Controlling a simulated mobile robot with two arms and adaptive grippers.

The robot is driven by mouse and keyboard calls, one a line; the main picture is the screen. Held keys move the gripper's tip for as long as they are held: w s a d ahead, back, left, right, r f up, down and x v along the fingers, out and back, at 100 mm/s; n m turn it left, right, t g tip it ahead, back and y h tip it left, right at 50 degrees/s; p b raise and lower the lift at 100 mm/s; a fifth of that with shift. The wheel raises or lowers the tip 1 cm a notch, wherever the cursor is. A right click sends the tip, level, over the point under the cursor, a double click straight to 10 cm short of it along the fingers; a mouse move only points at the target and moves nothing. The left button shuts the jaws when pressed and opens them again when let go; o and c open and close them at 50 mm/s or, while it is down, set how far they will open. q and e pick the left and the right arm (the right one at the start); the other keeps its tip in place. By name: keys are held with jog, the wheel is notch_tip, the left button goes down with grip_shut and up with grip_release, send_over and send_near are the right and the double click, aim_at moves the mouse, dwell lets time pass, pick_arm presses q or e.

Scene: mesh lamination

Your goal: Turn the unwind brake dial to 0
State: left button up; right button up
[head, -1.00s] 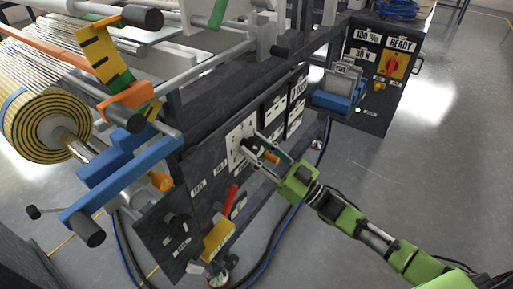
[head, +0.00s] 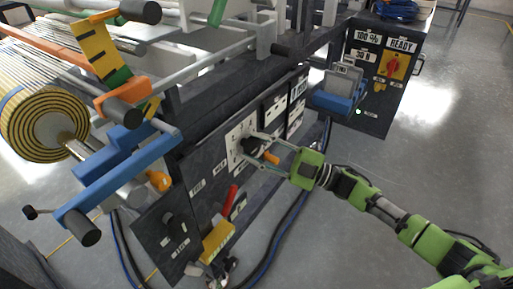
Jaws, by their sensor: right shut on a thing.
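The brake dial (head: 249,146) is a black knob on a white scale plate (head: 234,136) on the dark side panel of the machine. An orange piece (head: 271,158) sticks out beside the knob, between the fingers. My right gripper (head: 256,150) reaches in from the right, with its fingers closed around the dial. The fingers hide part of the dial, and the scale marks are too small to read. My left gripper is not in view.
A striped roll (head: 42,118) and a blue bracket (head: 118,168) are at left. A control box with a red switch (head: 393,67) stands at upper right. Cables run along the floor, which is otherwise clear at right.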

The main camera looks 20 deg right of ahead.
jog(key=n+g, duration=0.1)
jog(key=n, duration=0.2)
jog(key=shift+n, duration=0.3)
jog(key=n+g+h+p, duration=0.1)
jog(key=n, duration=0.2)
jog(key=n+g+h+p, duration=0.1)
jog(key=n, duration=0.2)
jog(key=shift+n, duration=0.3)
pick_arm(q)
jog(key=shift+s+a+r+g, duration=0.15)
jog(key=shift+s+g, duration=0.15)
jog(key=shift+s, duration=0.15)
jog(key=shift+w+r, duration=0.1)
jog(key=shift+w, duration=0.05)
pick_arm(e)
jog(key=o, duration=1.1)
